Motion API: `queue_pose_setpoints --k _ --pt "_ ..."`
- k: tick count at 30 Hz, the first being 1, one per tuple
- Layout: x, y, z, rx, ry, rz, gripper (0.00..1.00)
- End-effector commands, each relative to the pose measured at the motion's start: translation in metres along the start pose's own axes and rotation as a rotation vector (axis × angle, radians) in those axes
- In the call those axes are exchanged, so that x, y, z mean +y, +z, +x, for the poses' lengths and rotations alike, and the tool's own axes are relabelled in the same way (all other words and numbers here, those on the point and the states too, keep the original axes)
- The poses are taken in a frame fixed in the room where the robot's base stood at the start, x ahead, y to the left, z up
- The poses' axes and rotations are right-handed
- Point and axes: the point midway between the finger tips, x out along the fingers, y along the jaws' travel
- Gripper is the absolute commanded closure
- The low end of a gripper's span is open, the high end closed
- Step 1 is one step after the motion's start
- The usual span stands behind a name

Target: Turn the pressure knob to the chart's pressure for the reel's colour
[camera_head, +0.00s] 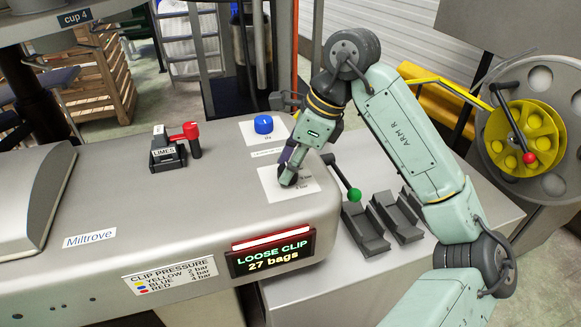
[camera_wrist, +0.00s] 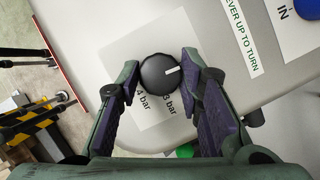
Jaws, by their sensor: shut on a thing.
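My gripper (camera_wrist: 160,74) is shut on the round black pressure knob (camera_wrist: 158,76), one finger on each side. In the head view my gripper (camera_head: 290,168) is over the white dial plate (camera_head: 306,190) and mostly hides the knob. The knob's white mark points right in the wrist view, towards the right finger. The dial plate shows "4 bar" and "3 bar" below the knob; any other label is hidden. The clip pressure chart (camera_head: 170,277) reads yellow 2 bar, blue 3 bar, red 4 bar. The reel (camera_head: 530,125) at the right is yellow.
A blue knob (camera_head: 263,124) sits behind my gripper. A green-tipped lever (camera_head: 354,195) and grey clip trays (camera_head: 366,230) stand to the right. A red-knobbed limes switch (camera_head: 192,130) is at the left. The display (camera_head: 272,254) reads "LOOSE CLIP 27 bags".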

Motion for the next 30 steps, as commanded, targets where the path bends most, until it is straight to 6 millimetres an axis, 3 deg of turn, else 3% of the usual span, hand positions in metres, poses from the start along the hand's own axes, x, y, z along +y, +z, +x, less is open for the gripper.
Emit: queue_pose_setpoints --k 21,30 --pt "0.0024 -0.0011 0.0033 0.000 -0.230 0.537 0.95" --pt "0.0032 0.0004 0.0016 -0.002 -0.288 0.683 0.95"
